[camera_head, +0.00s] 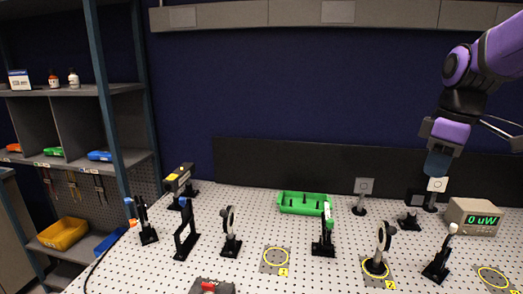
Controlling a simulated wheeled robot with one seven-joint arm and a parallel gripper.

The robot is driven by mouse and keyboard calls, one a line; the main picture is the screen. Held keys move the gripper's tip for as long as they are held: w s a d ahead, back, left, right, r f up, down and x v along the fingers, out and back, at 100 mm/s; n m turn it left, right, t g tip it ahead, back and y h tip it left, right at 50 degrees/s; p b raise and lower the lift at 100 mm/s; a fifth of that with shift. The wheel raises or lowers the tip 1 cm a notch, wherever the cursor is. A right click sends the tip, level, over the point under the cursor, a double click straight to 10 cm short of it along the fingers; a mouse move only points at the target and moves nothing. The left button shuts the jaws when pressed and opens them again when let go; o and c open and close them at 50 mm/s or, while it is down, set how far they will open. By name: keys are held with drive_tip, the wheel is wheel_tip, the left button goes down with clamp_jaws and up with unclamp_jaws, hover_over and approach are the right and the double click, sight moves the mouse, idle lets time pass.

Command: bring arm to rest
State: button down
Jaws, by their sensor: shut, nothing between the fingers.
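My gripper (437,163) hangs at the right in the head view, at the end of my purple and black arm, which comes in from the upper right edge. It points down and is shut with nothing held. In the picture it overlaps the dark panel at the back of the perforated table (140,270).
Several black optic mounts stand on the table, among them a round one (383,240) and a green-topped one (325,235). A green tray (290,207) lies at the back. A meter reading 0 uW (471,216) stands at the right. A shelf rack (105,100) stands left.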

drive_tip(key=s+a+m+t, duration=0.1)
drive_tip(key=s+m+t, duration=0.1)
drive_tip(key=s+m, duration=0.2)
drive_tip(key=s+a+m+t+h, duration=0.1)
drive_tip(key=s+m, duration=0.4)
drive_tip(key=s, duration=0.6)
drive_tip(key=shift+s+a+r+m+t, duration=0.2)
drive_tip(key=shift+a+m+t, duration=0.1)
drive_tip(key=shift+a+t, duration=0.5)
drive_tip(key=shift+w+d+r, duration=0.1)
idle(1.7)
